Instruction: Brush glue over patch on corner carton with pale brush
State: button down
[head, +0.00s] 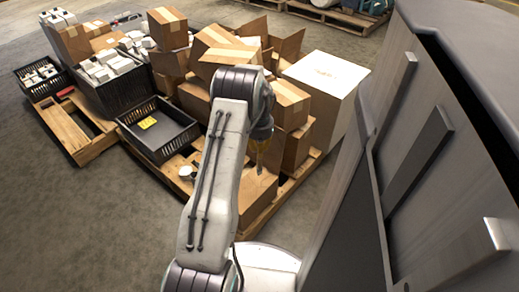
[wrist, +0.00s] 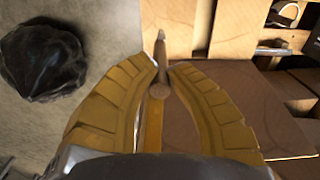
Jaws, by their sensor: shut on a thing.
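My gripper (wrist: 160,78) is shut on a slim pale brush (wrist: 160,60), which sticks out between the two yellow fingers. In the head view my gripper (head: 263,150) hangs beyond my arm, over the brown corner carton (head: 256,190) at the near end of the pallet. The carton's brown top (wrist: 250,95) also fills the right of the wrist view, under and beside the fingers. I cannot make out a patch or glue clearly. I cannot tell whether the brush touches the carton. A small round pot (head: 187,172) stands on the pallet left of my arm.
A black crate (head: 160,140) with a yellow label stands left of my arm. Stacked cartons (head: 290,100) and a white box (head: 326,78) rise behind my gripper. A black bag (wrist: 42,60) lies on the floor. Grey floor at left is clear.

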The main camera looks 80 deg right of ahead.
aim_at(260, 161)
jog(key=shift+f+b, duration=1.75)
jog(key=shift+f, duration=0.9)
jog(key=shift+f+b, duration=0.3)
jog(key=shift+f, duration=0.25)
jog(key=shift+s+d, duration=0.1)
jog(key=shift+d, duration=0.1)
jog(key=shift+s+d+r, duration=0.1)
jog(key=shift+s+d, duration=0.15)
jog(key=shift+d, duration=0.05)
jog(key=shift+w+a, duration=0.65)
jog(key=shift+a, duration=0.35)
